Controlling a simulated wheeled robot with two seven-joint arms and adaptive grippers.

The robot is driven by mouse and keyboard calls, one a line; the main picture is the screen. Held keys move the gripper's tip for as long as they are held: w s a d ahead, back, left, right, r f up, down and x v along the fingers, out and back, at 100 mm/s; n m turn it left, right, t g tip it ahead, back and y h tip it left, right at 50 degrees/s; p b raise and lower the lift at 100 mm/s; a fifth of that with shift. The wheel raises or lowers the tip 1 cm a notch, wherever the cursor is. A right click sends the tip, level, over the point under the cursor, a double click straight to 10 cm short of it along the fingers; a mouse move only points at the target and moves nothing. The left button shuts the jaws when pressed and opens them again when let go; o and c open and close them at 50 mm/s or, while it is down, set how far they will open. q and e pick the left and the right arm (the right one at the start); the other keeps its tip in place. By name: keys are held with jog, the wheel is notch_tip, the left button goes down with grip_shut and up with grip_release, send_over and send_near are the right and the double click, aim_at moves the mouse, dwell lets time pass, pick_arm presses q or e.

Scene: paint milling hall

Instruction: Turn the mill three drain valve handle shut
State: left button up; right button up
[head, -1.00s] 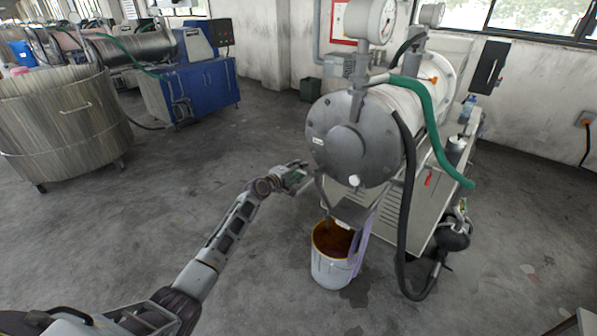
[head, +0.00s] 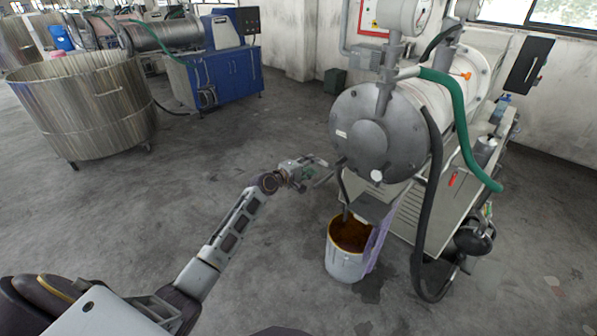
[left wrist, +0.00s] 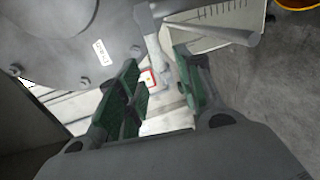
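The mill is a grey horizontal drum with a round end cover (head: 372,135). In the left wrist view the cover (left wrist: 80,50) carries a small label. My left gripper (head: 318,172) is just left of the cover's lower edge. In the left wrist view its two green-padded fingers (left wrist: 160,65) are apart. A grey stem (left wrist: 153,45), which looks like the valve handle, shows between or just beyond the fingertips; I cannot tell whether they touch it. A long grey bar (left wrist: 215,30) runs to the right from its top. In the head view the handle is too small to make out. My right gripper is out of view.
A white bucket (head: 345,265) with brown liquid stands under the mill's spout, a purple cloth-like strip at its side. A black hose (head: 425,220) hangs to the floor, and a green hose (head: 465,140) crosses the drum. The floor left of the mill is clear up to a large vat (head: 95,115).

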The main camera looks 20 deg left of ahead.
pick_arm(q)
jog(key=v, duration=0.6)
jog(key=shift+s, duration=0.2)
jog(key=shift+a+m, duration=0.1)
jog(key=shift+m, duration=0.2)
dwell(0.5)
